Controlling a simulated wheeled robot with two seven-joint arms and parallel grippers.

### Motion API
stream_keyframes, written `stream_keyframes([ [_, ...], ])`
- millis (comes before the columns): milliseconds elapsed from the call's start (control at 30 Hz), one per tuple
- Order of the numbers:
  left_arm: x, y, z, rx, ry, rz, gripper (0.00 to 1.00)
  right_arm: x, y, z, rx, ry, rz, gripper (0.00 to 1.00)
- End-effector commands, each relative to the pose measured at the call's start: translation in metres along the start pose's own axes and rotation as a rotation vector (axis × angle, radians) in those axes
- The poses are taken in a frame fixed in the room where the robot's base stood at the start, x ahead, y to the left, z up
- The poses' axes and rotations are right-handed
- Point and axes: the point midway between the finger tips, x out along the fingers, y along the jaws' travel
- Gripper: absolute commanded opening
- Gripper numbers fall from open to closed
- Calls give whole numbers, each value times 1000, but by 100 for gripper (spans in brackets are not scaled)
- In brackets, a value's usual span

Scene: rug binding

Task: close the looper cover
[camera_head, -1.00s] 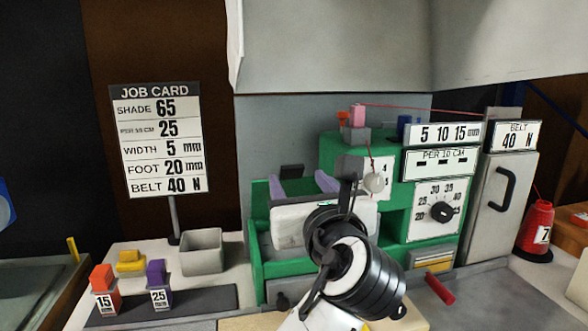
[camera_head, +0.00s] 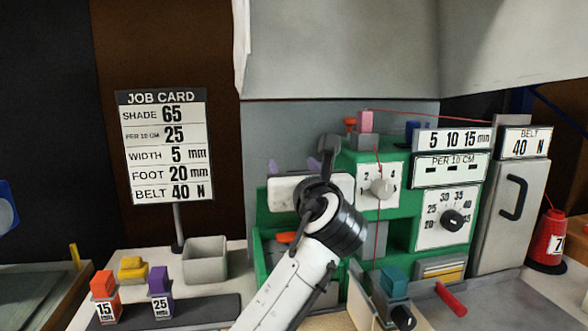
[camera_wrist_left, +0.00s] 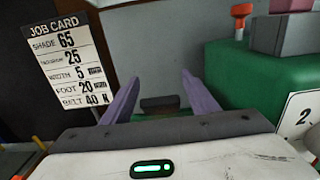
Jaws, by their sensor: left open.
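The green machine (camera_head: 262,250) stands in the middle of the head view. My left gripper (camera_head: 294,164) is in front of its upper left part, with its white body and two purple fingers pointing away from the head camera. In the left wrist view the fingers (camera_wrist_left: 160,84) are spread, with nothing held between them. A dark block (camera_wrist_left: 160,103) shows beyond and between them, apart from both. The machine's lower front recess holds an orange piece (camera_head: 287,238) and is partly hidden by my arm. I cannot clearly tell the looper cover apart. My right gripper is not in view.
A job card (camera_head: 165,147) stands at the left, behind a grey bin (camera_head: 205,260) and coloured blocks. A dial panel (camera_head: 447,218), a red handle (camera_head: 450,299) and a red thread cone (camera_head: 549,239) are at the right. A teal block (camera_head: 393,280) sits at the front.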

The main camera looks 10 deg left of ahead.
Motion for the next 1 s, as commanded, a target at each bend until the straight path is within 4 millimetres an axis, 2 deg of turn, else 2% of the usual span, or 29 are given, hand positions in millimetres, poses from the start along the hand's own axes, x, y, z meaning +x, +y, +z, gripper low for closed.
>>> stream_keyframes([
  [133,0,0,0,0,0,0,52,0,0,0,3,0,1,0],
  [433,0,0,0,0,0,1,2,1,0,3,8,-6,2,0],
  [767,-7,0,-2,0,3,1,0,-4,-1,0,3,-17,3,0],
  [1000,-28,0,-14,2,5,0,0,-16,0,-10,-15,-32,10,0],
])
